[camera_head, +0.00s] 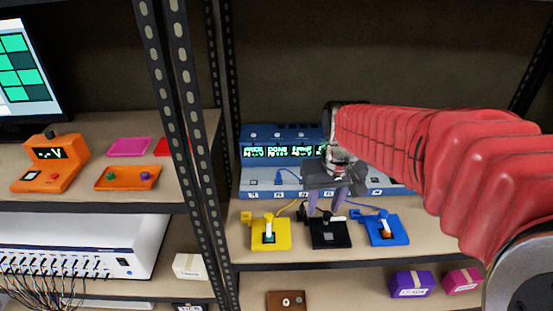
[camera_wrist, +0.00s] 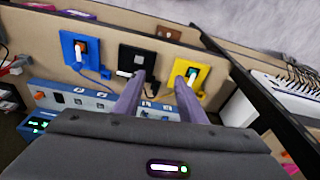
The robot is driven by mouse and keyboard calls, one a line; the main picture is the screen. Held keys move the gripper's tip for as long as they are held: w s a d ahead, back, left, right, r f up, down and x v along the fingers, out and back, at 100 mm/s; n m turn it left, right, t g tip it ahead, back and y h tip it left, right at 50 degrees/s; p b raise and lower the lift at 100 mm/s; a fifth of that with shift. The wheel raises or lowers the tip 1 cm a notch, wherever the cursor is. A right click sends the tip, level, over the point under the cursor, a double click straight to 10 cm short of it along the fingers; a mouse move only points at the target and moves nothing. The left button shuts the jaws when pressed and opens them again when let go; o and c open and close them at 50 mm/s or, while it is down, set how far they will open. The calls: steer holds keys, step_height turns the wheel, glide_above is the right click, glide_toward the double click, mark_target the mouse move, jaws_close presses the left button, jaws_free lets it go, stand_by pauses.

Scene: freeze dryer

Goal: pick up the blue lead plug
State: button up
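A small blue plug (camera_head: 355,214) on a blue lead lies at the left of the blue pad (camera_head: 385,231) on the shelf. It also seems to show in the wrist view (camera_wrist: 105,74), beside the blue pad there. My gripper (camera_head: 326,208) is above the black pad (camera_head: 329,233), to the left of the blue plug. In the wrist view its two purple fingers (camera_wrist: 160,78) are spread apart with no blue plug between them. Another small blue piece (camera_head: 281,178) shows on the front of the blue instrument; I cannot tell if it is a plug.
A yellow pad (camera_head: 277,240) with a yellow lead sits left of the black pad. The blue instrument (camera_head: 263,182) stands behind the pads. A dark perforated upright (camera_head: 189,130) divides the shelves at left. Purple (camera_head: 413,291) and pink (camera_head: 460,280) boxes are on the shelf below.

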steer(key=w+a+f+n+g, duration=0.1)
steer(key=w+a+f, duration=0.15)
steer(key=w, duration=0.55)
steer(key=w+a+f+n, duration=0.2)
steer(key=w+f, duration=0.2)
steer(key=w, duration=0.5)
steer(key=w+a+f+n+g, duration=0.1)
steer(key=w+a+f, duration=0.15)
steer(key=w, duration=0.55)
step_height(320, 180, up, 5)
steer(key=n+t, duration=0.1)
steer(key=n, duration=0.2)
glide_above(279, 174)
steer(key=d, duration=0.2)
steer(key=shift+s+a+n+y, duration=0.25)
steer(key=shift+s+n+y, duration=0.15)
steer(key=shift+s, duration=0.25)
steer(key=shift+w+a+f, duration=0.15)
steer(key=shift+f, duration=1.25)
steer(key=shift+w+a+f, duration=0.1)
steer(key=shift+a+f, duration=0.1)
steer(key=shift+f, duration=1.2)
steer(key=shift+w+a+f, duration=0.15)
steer(key=shift+f, duration=1.25)
steer(key=shift+w+a+f, duration=0.15)
steer(key=shift+a+f, duration=0.05)
steer(key=shift+f, duration=1.1)
steer(key=shift+w+a+f, duration=0.1)
steer(key=shift+a+f, duration=0.05)
steer(key=shift+f, duration=1.1)
